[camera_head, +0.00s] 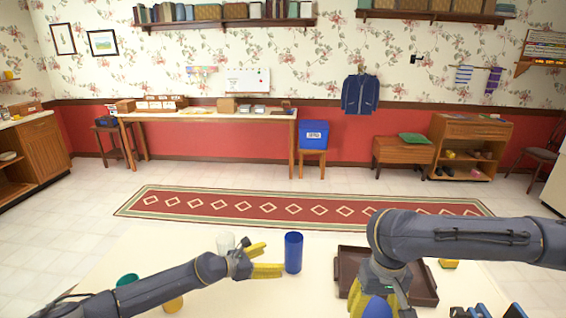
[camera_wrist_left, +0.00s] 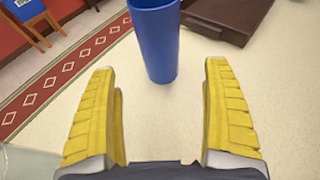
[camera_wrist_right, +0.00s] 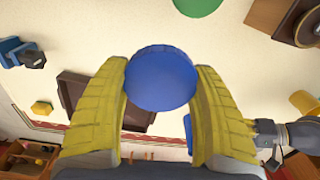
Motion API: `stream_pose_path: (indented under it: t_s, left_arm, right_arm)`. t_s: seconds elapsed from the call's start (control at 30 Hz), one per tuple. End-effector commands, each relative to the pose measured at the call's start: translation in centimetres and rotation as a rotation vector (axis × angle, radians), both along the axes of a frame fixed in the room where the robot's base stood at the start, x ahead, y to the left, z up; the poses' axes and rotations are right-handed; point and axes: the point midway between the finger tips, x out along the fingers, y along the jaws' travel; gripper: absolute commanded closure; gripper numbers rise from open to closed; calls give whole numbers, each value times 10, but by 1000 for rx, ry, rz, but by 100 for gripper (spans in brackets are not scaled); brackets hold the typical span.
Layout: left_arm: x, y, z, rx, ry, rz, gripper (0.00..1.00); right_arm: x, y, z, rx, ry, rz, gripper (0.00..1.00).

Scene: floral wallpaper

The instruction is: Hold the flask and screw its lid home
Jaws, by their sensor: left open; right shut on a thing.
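The flask, a tall blue cylinder (camera_head: 293,253), stands upright on the pale table. It also shows ahead of the fingers in the left wrist view (camera_wrist_left: 157,40). My left gripper (camera_head: 274,258) is open, its yellow fingers pointing at the flask from the left, with the flask just beyond the fingertips. The lid, a round blue disc (camera_wrist_right: 160,78), is gripped between the yellow fingers of my right gripper (camera_wrist_right: 160,70). In the head view the lid (camera_head: 377,308) is low in front, right of the flask and apart from it. My right arm partly hides that gripper.
A brown tray (camera_head: 345,275) lies right of the flask, partly behind my right arm. A white cup (camera_head: 225,242), a green cup (camera_head: 127,280) and a yellow item (camera_head: 173,304) are near my left arm. Blue items (camera_head: 490,310) are at front right.

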Motion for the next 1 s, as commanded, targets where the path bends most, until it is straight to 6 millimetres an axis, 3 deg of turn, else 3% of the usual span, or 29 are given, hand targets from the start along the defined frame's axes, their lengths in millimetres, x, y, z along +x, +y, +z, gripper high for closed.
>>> stream_pose_path:
  t_s: [0.6,1.0]
  left_arm:
    - [37,-56,-24,-3,1,2,17]
    - [51,-77,-33,-2,1,1,17]
  right_arm:
    - [0,0,0,0,0,0,52]
    - [0,0,0,0,0,0,52]
